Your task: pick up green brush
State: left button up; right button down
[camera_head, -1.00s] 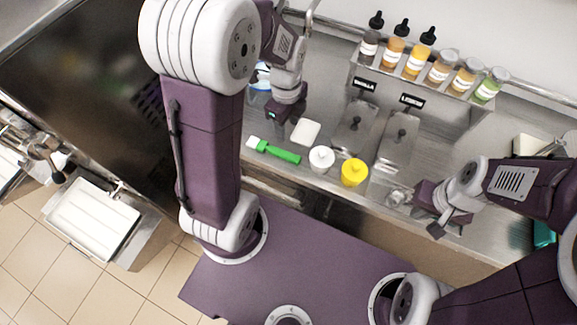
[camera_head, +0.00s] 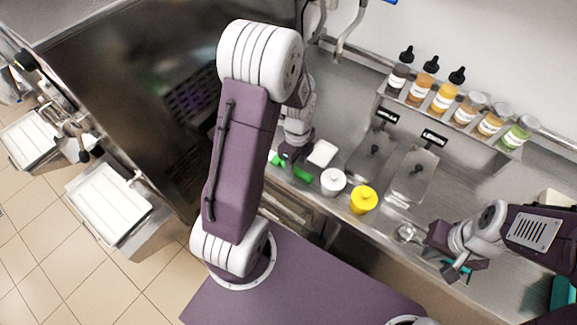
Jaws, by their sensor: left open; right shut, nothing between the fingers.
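The green brush (camera_head: 302,174) lies on the steel counter, left of a white lidded jar. My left gripper (camera_head: 289,160) is low over the middle of the brush and hides part of it, including its white end. Green shows on both sides of the gripper. Its fingers are open, and contact with the brush cannot be made out. My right gripper (camera_head: 460,270) is shut and empty near the counter's front right, by a teal item that it partly hides.
A white block (camera_head: 322,153), the white jar (camera_head: 333,181) and a yellow jar (camera_head: 363,200) stand close right of the brush. Steel lidded bins (camera_head: 413,174) and a bottle rack (camera_head: 440,113) are behind. A metal scoop (camera_head: 405,233) lies on the right.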

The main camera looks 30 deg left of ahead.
pick_arm(q)
jog(key=shift+a+f, duration=0.1)
jog(key=shift+f, duration=0.75)
jog(key=shift+w+f, duration=0.1)
jog(key=shift+f, duration=0.3)
jog(key=shift+c, duration=0.9)
grip_shut()
notch_tip(320, 180, up, 4)
jog(key=shift+w+r, duration=0.1)
jog(key=shift+r, duration=0.15)
jog(key=s+d+r, duration=0.6)
jog(key=s+d, duration=0.2)
jog(key=s, duration=0.1)
jog(key=shift+r+b, duration=0.3)
jog(key=shift+b, duration=0.05)
